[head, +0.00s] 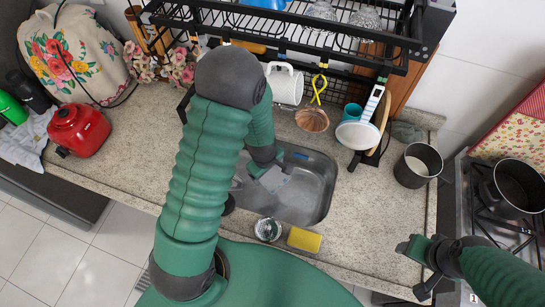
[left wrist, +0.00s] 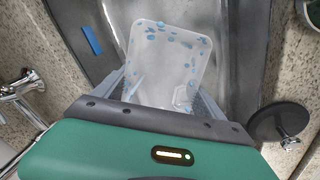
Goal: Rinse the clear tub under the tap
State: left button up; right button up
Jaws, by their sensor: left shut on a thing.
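The clear tub (left wrist: 168,62) is translucent with blue specks on it. In the left wrist view it lies between the grey fingers of my left gripper (left wrist: 160,92), which is shut on it. In the head view my left gripper (head: 264,172) reaches down into the grey metal sink (head: 312,190), and the tub (head: 274,180) shows pale there, partly hidden by my arm. The chrome tap (left wrist: 20,84) is at the left of the left wrist view, apart from the tub; I cannot make it out in the head view. My right gripper (head: 424,266) is over the counter's front right, away from the sink; its jaws are unclear.
A blue strip (left wrist: 92,40) lies in the sink. The black rack (head: 290,30) hangs behind with a white mug (head: 285,84). A metal pot (head: 417,166) stands right.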

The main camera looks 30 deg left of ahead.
jog(key=w+p+v, duration=0.1)
jog(key=p+v, duration=0.6)
jog(key=v, duration=0.1)
jog(key=shift+w+r, duration=0.25)
jog(key=shift+w, duration=0.15)
jog(key=shift+f, duration=0.1)
